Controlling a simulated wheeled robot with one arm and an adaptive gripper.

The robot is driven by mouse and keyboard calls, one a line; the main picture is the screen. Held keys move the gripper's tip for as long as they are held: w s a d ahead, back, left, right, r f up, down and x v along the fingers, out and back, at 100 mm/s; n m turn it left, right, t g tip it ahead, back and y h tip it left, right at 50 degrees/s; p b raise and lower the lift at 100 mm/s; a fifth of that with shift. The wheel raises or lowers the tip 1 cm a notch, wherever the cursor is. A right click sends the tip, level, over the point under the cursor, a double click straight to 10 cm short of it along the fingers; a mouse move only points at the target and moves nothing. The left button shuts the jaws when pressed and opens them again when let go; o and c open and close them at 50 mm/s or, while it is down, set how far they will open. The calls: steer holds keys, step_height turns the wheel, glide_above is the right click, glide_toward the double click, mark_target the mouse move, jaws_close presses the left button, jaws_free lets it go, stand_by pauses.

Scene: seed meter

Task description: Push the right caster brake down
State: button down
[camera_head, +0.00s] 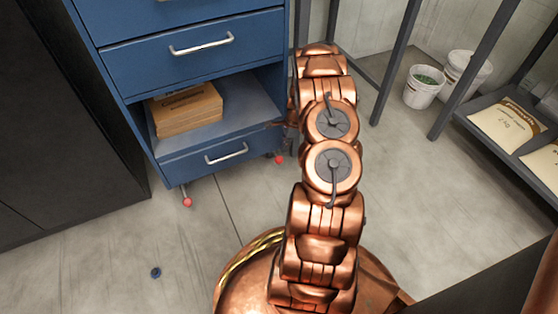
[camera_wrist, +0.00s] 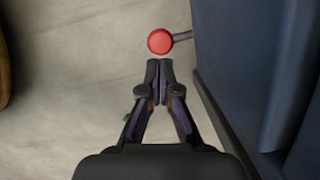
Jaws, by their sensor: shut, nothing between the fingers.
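The right caster brake (camera_head: 279,160) shows in the head view as a red ball by the lower right corner of the blue drawer cabinet (camera_head: 190,20). In the wrist view the red ball (camera_wrist: 160,41) sits on a thin grey lever that runs right to the cabinet (camera_wrist: 240,70). My gripper (camera_wrist: 159,66) is shut and empty, its fingertips just below the red ball in that picture. I cannot tell whether they touch it or how far apart they are in height. In the head view my arm hides most of the gripper.
A second red ball (camera_head: 187,202) is on the left caster lever. A small blue round thing (camera_head: 156,272) lies on the floor. White buckets (camera_head: 423,86) and a rack (camera_head: 480,125) with bags stand right. The floor before the cabinet is mostly clear.

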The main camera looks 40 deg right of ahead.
mark_target(282, 160)
steer(key=shift+b+x, duration=0.95)
steer(key=shift+x, duration=1.35)
steer(key=shift+f, duration=0.1)
steer(key=shift+s+d+x, duration=0.1)
steer(key=shift+d+x, duration=0.05)
steer(key=shift+x, duration=0.55)
steer(key=shift+s+d+x, duration=0.1)
steer(key=shift+d+x, duration=0.05)
steer(key=shift+x, duration=0.5)
steer(key=shift+s+d+x, duration=0.1)
steer(key=shift+d+x, duration=0.05)
steer(key=shift+x, duration=0.55)
steer(key=shift+f, duration=0.15)
steer(key=d, duration=0.1)
steer(key=s+d+r+p, duration=0.1)
steer(key=shift+s+d, duration=0.25)
steer(key=shift+d, duration=0.05)
